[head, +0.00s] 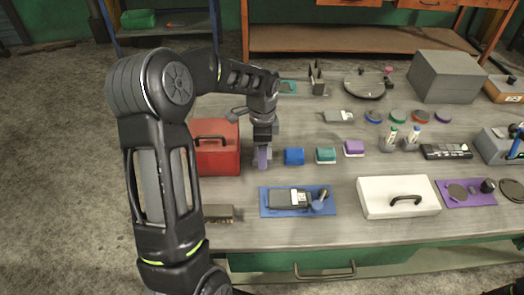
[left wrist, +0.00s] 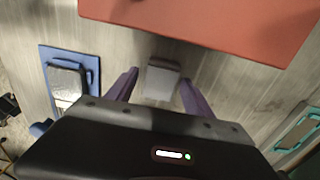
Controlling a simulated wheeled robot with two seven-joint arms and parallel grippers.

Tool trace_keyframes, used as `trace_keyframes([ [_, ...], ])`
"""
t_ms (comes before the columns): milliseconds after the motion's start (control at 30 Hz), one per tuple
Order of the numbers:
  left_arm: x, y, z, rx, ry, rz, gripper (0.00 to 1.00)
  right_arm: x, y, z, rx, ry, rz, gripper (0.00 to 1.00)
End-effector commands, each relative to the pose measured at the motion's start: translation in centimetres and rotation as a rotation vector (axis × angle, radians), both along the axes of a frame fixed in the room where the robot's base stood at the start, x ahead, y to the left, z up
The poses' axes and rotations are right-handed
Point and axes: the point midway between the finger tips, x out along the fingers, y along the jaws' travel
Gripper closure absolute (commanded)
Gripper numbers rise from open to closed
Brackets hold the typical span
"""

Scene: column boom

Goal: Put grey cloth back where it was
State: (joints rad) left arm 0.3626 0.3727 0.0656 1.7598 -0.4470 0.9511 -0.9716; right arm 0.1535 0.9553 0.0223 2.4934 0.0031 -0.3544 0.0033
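The grey cloth (left wrist: 162,80) shows in the left wrist view as a small folded pale-grey block on the wooden bench top. It lies between the two purple fingers of my left gripper (left wrist: 158,92), with a visible gap on each side, so the gripper is open around or just above it. In the head view my left gripper (head: 262,156) points down at the bench between the red box and a blue block; the cloth cannot be made out there. My right gripper is in neither view.
A red box (head: 217,147) stands close left of my gripper. Blue (head: 294,156), teal (head: 326,155) and purple (head: 354,148) blocks sit in a row to its right. A blue mat (head: 328,207) with a device and a white case (head: 375,205) lie nearer the front edge.

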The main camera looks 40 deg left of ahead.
Motion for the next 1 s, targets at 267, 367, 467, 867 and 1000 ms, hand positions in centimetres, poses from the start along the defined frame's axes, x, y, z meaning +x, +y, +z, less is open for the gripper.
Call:
trace_keyframes([
  [267, 0.0, 0.0, 0.1, 0.0, 0.0, 0.0, 0.37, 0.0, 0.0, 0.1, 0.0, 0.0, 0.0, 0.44],
  [367, 0.0, 0.0, 0.6, 0.001, -0.001, 0.0, 0.37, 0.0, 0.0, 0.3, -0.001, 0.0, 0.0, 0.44],
  [467, 0.1, 0.1, 1.4, 0.002, -0.004, 0.0, 0.37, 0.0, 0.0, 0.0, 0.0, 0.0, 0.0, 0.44],
  [867, 0.1, 0.0, 9.1, 0.001, -0.004, -0.001, 0.37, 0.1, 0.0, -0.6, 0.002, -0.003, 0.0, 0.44],
  [1000, 0.1, 0.0, 11.3, 0.0, -0.004, 0.0, 0.37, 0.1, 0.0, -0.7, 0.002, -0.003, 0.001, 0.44],
])
